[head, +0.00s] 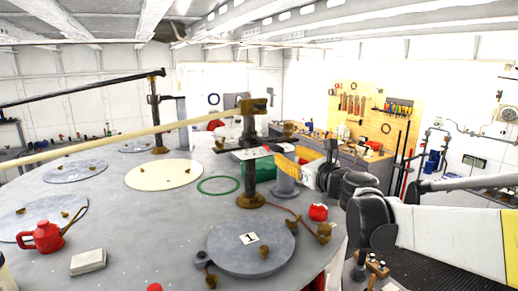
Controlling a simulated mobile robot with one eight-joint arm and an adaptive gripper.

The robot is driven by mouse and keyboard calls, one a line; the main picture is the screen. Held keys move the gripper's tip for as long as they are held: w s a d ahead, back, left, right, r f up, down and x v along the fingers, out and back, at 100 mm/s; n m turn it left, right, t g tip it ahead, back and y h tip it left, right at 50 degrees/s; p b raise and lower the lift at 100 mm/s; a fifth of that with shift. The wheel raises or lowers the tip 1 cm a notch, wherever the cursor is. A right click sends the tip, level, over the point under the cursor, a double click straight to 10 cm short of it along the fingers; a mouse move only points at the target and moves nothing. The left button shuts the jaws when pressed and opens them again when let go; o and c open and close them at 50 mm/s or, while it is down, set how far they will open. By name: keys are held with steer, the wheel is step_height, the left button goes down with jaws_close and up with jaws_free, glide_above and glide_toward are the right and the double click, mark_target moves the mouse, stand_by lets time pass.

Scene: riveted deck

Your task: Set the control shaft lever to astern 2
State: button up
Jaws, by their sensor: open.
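A long cream lever (130,137) runs from the left edge to a brass fitting on top of an upright post (249,150). A dark lever (85,88) runs to a second post (156,115) further back. I cannot tell which is the control shaft lever, and no astern marking can be read. My arm comes in from the right. Its dark end, with my gripper (331,158), is right of the near post, apart from both levers. My gripper is open and holds nothing that I can see. Its fingers are small and hard to make out.
A grey top with round plates (250,247) carries a red oil can (42,236), a pale block (88,262), a green ring (218,185) and a red ball-like thing (318,212). A tool board (372,115) is behind.

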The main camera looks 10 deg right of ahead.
mark_target(281, 152)
steer(key=p+x, duration=0.1)
steer(key=x, duration=0.5)
steer(key=shift+w, duration=0.4)
steer(key=shift+a, duration=0.1)
jaws_close()
steer(key=shift+a, duration=0.1)
